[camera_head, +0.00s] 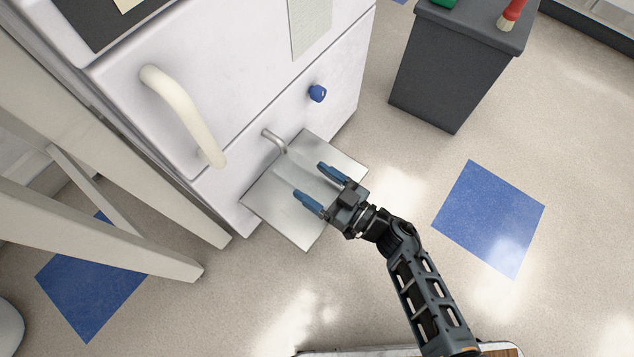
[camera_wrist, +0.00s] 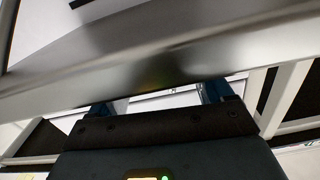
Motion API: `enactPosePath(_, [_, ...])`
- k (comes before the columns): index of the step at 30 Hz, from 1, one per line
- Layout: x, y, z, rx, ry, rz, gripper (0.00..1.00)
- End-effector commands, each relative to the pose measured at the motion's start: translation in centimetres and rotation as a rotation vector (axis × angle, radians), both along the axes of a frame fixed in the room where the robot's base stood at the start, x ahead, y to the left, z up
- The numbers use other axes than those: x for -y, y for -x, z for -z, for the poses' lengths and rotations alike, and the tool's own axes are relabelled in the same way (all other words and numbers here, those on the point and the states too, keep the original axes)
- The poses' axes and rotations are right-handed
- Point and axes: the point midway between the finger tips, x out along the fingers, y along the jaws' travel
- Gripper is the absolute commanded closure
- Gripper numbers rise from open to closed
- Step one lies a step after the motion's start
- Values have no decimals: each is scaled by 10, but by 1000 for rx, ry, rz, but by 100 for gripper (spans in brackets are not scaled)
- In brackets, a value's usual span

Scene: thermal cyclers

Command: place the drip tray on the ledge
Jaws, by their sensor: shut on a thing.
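The white machine (camera_head: 235,75) has a cream handle (camera_head: 182,112) and a blue knob (camera_head: 317,93). A dark grey cabinet (camera_head: 450,75) with a red-handled item (camera_head: 512,14) stands at the upper right. A white frame (camera_head: 110,225) stands at left. The floor on the right is clear.

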Motion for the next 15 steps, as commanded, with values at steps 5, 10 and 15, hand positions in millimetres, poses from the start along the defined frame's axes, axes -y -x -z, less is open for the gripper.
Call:
enactPosePath(5, [0,0,3,-1,-1,0,17])
enactPosePath(10, [0,0,3,0,0,0,1])
enactPosePath(15, [0,0,3,0,0,0,0])
